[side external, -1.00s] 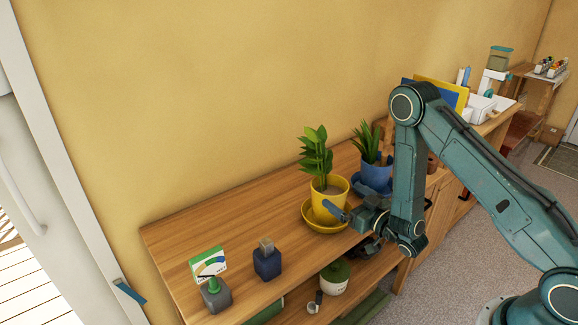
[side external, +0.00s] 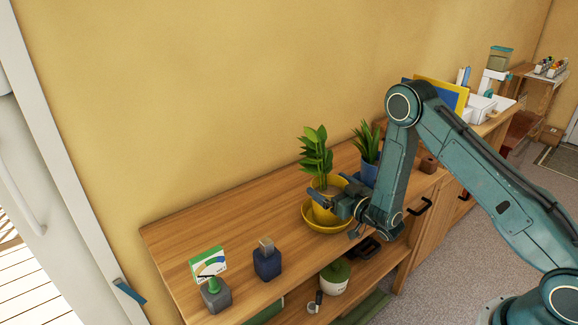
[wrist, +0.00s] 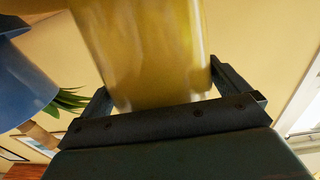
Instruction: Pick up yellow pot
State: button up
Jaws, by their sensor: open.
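The yellow pot (side external: 322,212) holds a leafy green plant (side external: 316,155) and stands upright in a yellow saucer (side external: 309,222) on the wooden shelf top. My gripper (side external: 328,197) is open at the pot's front, with its fingers at the pot's sides. In the wrist view the yellow pot (wrist: 145,50) fills the space between the two fingers (wrist: 162,88). I cannot tell whether either finger touches it. Part of the pot is hidden behind my gripper in the side view.
A blue pot (side external: 369,172) with a spiky plant stands close behind to the right; it also shows in the wrist view (wrist: 22,85). The shelf top between is clear.

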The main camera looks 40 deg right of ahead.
jog(key=c, duration=1.3)
jog(key=shift+r, duration=0.15)
jog(key=shift+c, duration=1.1)
jog(key=shift+r, duration=0.15)
send_near(321, 144)
jog(key=shift+w+a+f, duration=0.1)
jog(key=shift+w+f, duration=0.1)
jog(key=shift+w, duration=0.9)
jog(key=shift+w+f, duration=0.2)
jog(key=shift+w, duration=0.95)
jog(key=shift+r, duration=0.1)
jog(key=shift+w+r, duration=0.1)
jog(key=shift+r, duration=0.15)
